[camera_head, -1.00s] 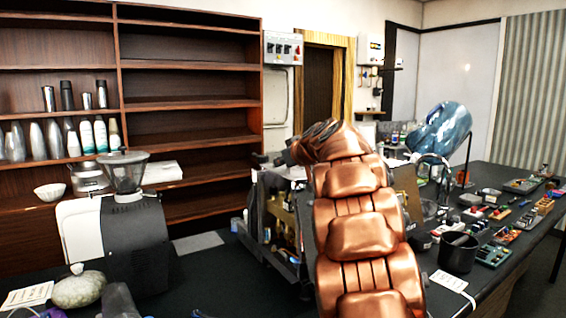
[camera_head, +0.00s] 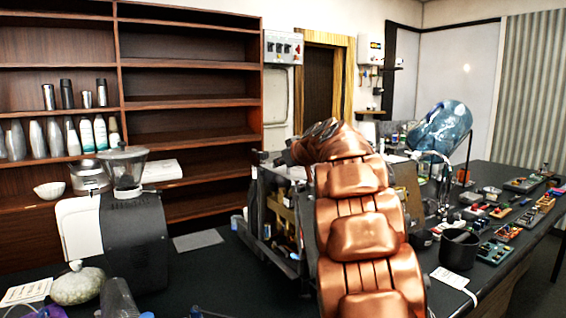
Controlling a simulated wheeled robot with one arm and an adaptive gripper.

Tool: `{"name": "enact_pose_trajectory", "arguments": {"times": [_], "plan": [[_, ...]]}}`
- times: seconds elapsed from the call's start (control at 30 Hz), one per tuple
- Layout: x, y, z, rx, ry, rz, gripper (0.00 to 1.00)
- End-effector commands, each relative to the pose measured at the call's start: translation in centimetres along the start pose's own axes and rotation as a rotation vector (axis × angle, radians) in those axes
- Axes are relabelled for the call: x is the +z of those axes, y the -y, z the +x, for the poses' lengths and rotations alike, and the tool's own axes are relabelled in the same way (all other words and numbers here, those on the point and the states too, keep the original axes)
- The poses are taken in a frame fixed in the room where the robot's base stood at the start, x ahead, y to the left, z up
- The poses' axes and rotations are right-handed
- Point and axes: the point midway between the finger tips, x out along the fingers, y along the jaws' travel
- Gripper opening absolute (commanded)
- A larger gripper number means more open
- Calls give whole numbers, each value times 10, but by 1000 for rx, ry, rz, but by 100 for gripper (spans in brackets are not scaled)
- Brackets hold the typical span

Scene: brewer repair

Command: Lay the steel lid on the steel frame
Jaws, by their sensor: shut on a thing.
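The open steel frame (camera_head: 256,222) of the brewer stands on the dark bench left of my arm, with brass-coloured and dark parts inside. My copper arm covers its right side. My arm rises through the middle of the view and bends away at the top, beside the frame's upper edge. My gripper is hidden behind the arm, so its fingers and what they hold cannot be seen. I cannot make out the steel lid.
A grinder (camera_head: 140,240) stands left of the frame. A black pot (camera_head: 459,250), a blue water bottle (camera_head: 441,128) and several small boards and parts crowd the bench at right. Wooden shelves (camera_head: 190,108) stand behind. Some bench between grinder and frame is clear.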

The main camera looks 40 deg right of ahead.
Motion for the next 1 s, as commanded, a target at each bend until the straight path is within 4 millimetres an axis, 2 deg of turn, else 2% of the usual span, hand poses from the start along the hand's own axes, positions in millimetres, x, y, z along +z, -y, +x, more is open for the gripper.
{"name": "enact_pose_trajectory", "arguments": {"times": [0.93,0.97,1.0], "plan": [[8,1,3,1,-1,1,0],[8,1,3,1,-1,1,14],[8,1,3,1,-1,1,18]]}}
